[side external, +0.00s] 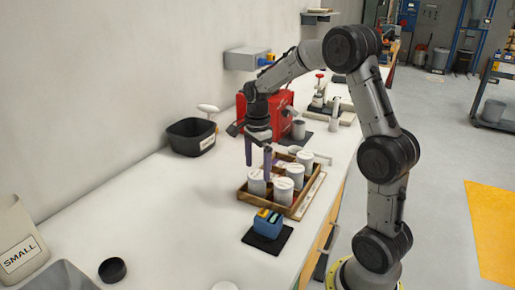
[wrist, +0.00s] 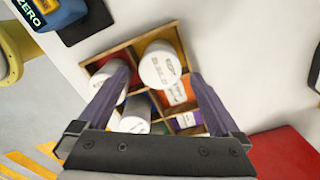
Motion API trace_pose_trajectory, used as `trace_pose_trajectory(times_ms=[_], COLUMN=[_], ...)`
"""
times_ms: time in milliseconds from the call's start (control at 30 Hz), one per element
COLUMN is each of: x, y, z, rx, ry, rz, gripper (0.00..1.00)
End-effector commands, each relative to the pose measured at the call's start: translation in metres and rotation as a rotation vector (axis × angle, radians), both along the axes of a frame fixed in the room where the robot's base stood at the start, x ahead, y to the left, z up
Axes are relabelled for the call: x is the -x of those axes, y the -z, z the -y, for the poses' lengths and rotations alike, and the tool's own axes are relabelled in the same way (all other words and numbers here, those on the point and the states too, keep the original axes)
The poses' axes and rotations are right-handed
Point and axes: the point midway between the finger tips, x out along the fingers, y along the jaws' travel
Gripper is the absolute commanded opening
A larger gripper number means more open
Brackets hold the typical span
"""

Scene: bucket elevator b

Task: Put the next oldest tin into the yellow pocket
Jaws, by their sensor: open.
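A wooden tray (side external: 262,203) on the bench holds several white tins in its compartments. In the side view a tin stands at the left (side external: 256,183), with others at the front (side external: 283,191), middle (side external: 295,175) and back (side external: 305,160). My gripper (side external: 258,170) is open above the tray's left side, fingers pointing down. In the wrist view the open gripper (wrist: 160,75) has a labelled tin (wrist: 161,66) between its fingertips' lines of sight; contact cannot be told. A yellowish pocket (wrist: 165,36) shows behind that tin. Tin print is too small to read.
A blue device (side external: 268,222) marked ZERO in the wrist view (wrist: 50,14) sits on a black mat before the tray. A red machine (side external: 275,110) stands behind, a black bin (side external: 190,138) to the left.

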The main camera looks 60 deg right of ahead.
Motion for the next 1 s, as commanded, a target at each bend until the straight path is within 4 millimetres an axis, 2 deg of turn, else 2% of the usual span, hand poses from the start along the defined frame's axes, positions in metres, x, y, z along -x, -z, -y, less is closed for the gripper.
trace_pose_trajectory(times_ms=[33, 200, 467, 567, 667, 767, 900, 1000], x=[-0.001, -0.001, 0.0, 0.005, 0.019, 0.044, 0.088, 0.121], y=[-0.012, -0.044, -0.071, -0.08, -0.095, -0.11, -0.123, -0.124], z=[0.0, 0.0, 0.0, -0.009, -0.03, -0.059, -0.1, -0.122], rx=[0.003, 0.002, 0.001, 0.008, 0.029, 0.069, 0.154, 0.231], ry=[0.0, 0.001, -0.003, -0.066, -0.237, -0.507, -0.937, -1.238], rz=[0.005, 0.004, 0.002, 0.017, 0.056, 0.112, 0.188, 0.235], gripper=[1.0, 1.0, 1.0, 1.0, 1.0, 1.0, 1.0, 1.0])
